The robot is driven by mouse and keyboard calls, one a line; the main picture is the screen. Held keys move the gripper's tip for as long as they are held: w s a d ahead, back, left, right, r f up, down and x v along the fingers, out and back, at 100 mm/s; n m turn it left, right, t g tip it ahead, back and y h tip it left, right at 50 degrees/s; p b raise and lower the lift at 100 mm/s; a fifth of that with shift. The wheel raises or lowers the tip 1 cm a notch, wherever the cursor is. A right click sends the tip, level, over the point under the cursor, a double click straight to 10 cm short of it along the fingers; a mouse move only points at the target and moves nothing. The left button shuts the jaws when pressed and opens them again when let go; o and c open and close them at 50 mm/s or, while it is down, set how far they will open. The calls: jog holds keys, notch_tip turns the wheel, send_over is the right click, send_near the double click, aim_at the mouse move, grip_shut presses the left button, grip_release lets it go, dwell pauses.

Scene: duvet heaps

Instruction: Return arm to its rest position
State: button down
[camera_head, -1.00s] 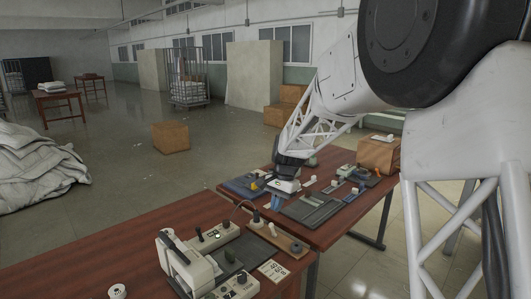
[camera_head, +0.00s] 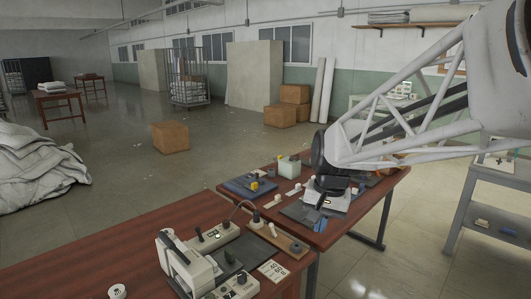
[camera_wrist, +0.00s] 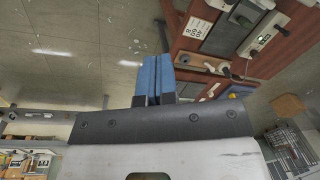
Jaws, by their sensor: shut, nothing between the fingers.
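My gripper (camera_head: 321,203) hangs over the back work table (camera_head: 335,232) in the head view, close above the grey mat (camera_head: 300,212) there. Whether it touches anything below cannot be told. In the wrist view my gripper (camera_wrist: 157,66) shows two blue fingers side by side, pressed together with nothing between them. My white lattice arm reaches in from the right of the head view and covers the right part of that table.
A pale green box (camera_head: 289,168) and a blue tray (camera_head: 247,187) sit on the back table. A grey trolley (camera_head: 490,200) stands right.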

jog(key=s+d+f+n+t, duration=0.1)
jog(key=s+d, duration=0.2)
jog(key=s, duration=0.8)
jog(key=s+d+f+n+t+h, duration=0.1)
jog(key=s+d+n, duration=0.1)
jog(key=s, duration=0.9)
jog(key=shift+d+f, duration=0.35)
jog(key=shift+d, duration=0.05)
